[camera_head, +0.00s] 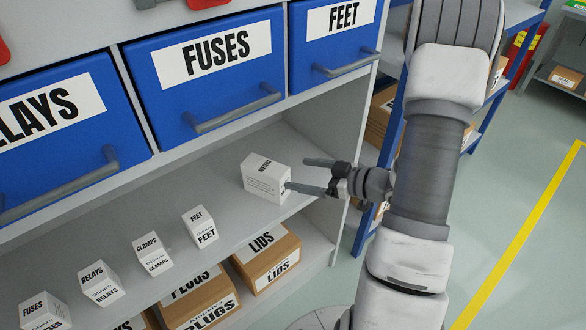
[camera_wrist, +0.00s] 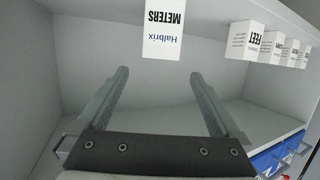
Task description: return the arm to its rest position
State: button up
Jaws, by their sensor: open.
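My gripper (camera_head: 296,174) is at the right end of the grey shelf (camera_head: 225,228), its fingers spread apart and pointing left. In the wrist view the open fingers (camera_wrist: 160,74) have nothing between them. A white METERS box (camera_head: 266,178) stands on the shelf just off the fingertips. In the wrist view the METERS box (camera_wrist: 163,32) appears beyond the tips, in line with the gap. Whether a finger touches it I cannot tell. My arm is stretched in front of the rack's right side.
White boxes FEET (camera_head: 200,227), CLAMPS (camera_head: 151,254), RELAYS (camera_head: 100,284) and FUSES (camera_head: 45,312) stand along the shelf. Blue drawers, including FUSES (camera_head: 208,75), hang above. Cartons PLUGS (camera_head: 200,300) and LIDS (camera_head: 266,257) sit below. Open floor (camera_head: 505,190) lies right.

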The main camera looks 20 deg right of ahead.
dwell(0.5)
jog(key=w+d+r+m+h+p, duration=0.1)
jog(key=w+d+r+m+h, duration=0.1)
jog(key=r+h, duration=0.45)
jog(key=w+d+r+m+h, duration=0.1)
jog(key=d+r+m+h, duration=0.15)
jog(key=r+h, duration=0.35)
jog(key=s+a+r+m+g+y+b, duration=0.1)
jog(key=s+a+r+m+g, duration=0.2)
jog(key=s+a, duration=0.5)
jog(key=s+a+r+m+g+y, duration=0.15)
jog(key=s+a+r, duration=0.3)
jog(key=s, duration=0.85)
notch_tip(320, 180, up, 20)
jog(key=n+g+p, duration=0.1)
jog(key=p, duration=1.9)
jog(key=shift+s+a+y, duration=0.15)
jog(key=shift+a+y, duration=0.05)
jog(key=shift+y, duration=0.1)
jog(key=shift+c, duration=0.3)
